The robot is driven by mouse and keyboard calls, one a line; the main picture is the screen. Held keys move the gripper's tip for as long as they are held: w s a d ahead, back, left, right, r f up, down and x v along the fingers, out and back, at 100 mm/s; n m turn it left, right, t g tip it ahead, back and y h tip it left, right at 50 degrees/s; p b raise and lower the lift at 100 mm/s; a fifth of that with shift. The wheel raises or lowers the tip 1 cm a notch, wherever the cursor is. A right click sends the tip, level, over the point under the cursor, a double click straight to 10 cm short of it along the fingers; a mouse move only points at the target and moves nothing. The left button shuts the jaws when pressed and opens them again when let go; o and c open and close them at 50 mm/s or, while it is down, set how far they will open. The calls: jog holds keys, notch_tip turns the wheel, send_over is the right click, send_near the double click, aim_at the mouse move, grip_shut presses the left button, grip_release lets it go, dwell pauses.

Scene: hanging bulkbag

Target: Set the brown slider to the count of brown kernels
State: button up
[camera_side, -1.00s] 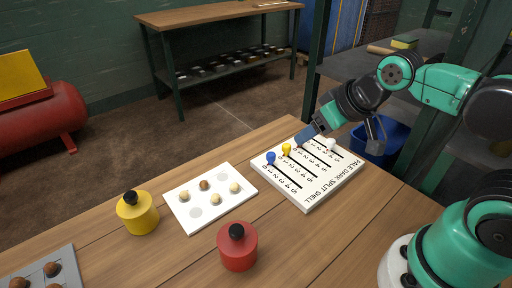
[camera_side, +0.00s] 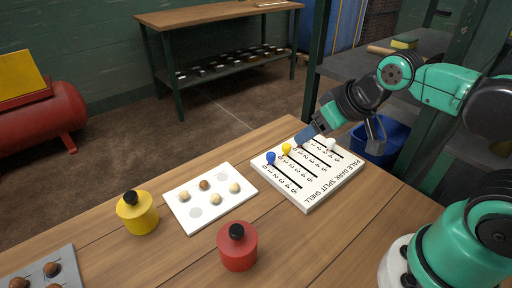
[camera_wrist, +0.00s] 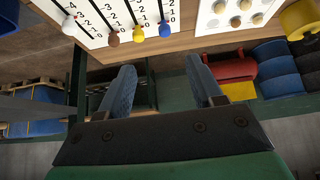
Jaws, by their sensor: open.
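The slider board (camera_side: 318,190) is white, with numbered slots and the printed words PALE, DARK, SPLIT and SHELL. The brown slider (camera_wrist: 113,39) shows in the wrist view at the 0 end of its slot, between the white slider (camera_wrist: 69,26) and the yellow slider (camera_wrist: 139,35); my gripper hides it in the side view. The blue slider (camera_side: 271,157) is also by its 0. The white kernel card (camera_side: 181,219) holds one dark brown kernel (camera_side: 204,185) and several paler ones. My gripper (camera_wrist: 160,68) is open and empty, its tips close over the board's far edge.
A yellow pot (camera_side: 138,217) and a red pot (camera_side: 238,250), both with black knobs, stand near the card. A grey tray (camera_side: 66,264) with brown kernels lies at the lower left. A blue bin (camera_side: 392,141) is behind my gripper.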

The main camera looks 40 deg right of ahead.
dwell(0.3)
jog(key=w+d+f+n+g, duration=0.1)
jog(key=w+d+g, duration=0.1)
jog(key=w, duration=0.1)
jog(key=w+d+f+n+g, duration=0.1)
jog(key=w+d+g, duration=0.1)
jog(key=w+d, duration=0.1)
jog(key=w+d+f+g, duration=0.2)
jog(key=w+d, duration=0.1)
jog(key=shift+w+d+f+n+g, duration=0.1)
jog(key=shift+w+d+n+g, duration=0.15)
jog(key=shift+n+g, duration=0.15)
jog(key=shift+w+d+f, duration=0.15)
jog(key=shift+d+f, duration=0.05)
jog(key=shift+f, duration=2.95)
jog(key=shift+c, duration=0.2)
grip_shut()
